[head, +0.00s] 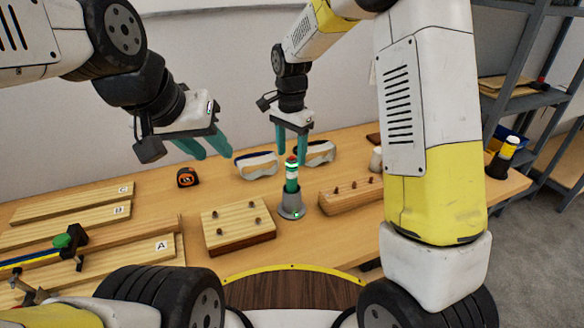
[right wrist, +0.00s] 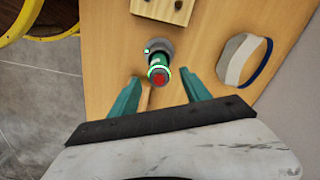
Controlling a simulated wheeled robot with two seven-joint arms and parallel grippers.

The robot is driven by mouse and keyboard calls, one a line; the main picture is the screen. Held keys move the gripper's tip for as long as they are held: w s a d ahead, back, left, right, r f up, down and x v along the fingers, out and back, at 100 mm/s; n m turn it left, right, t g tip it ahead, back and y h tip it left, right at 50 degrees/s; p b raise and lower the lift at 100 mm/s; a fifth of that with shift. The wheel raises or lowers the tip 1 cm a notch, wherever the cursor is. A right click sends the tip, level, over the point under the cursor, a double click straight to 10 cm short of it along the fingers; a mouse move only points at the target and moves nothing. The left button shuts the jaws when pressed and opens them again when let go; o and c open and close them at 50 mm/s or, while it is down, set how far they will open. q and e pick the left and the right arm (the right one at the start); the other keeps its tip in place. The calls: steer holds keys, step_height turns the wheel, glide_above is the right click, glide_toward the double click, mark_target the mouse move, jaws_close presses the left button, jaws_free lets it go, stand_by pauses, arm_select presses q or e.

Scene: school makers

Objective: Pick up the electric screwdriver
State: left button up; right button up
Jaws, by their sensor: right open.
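The electric screwdriver (head: 291,178) is green with white bands and a red top. It stands upright in a grey conical holder (head: 291,207) on the workbench. My right gripper (head: 291,152) is open and empty, pointing down above the screwdriver. In the right wrist view, the screwdriver's red top (right wrist: 159,79) shows just beyond and between the open fingertips (right wrist: 151,84); the fingers do not hold it. The holder's rim (right wrist: 160,46) shows behind it. My left gripper (head: 213,153) is open and empty, above the bench to the left.
A pegged wooden block (head: 238,220) stands left of the holder and a longer one (head: 350,194) right of it. Safety goggles (head: 257,164) and a tape measure (head: 188,177) lie behind. Lettered boards (head: 75,215) fill the left. A yellow-and-black tool (head: 507,149) stands far right.

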mark_target(292, 174)
step_height(292, 174, down, 8)
steer(key=shift+d+f, duration=0.1)
stand_by(0.4)
jaws_close()
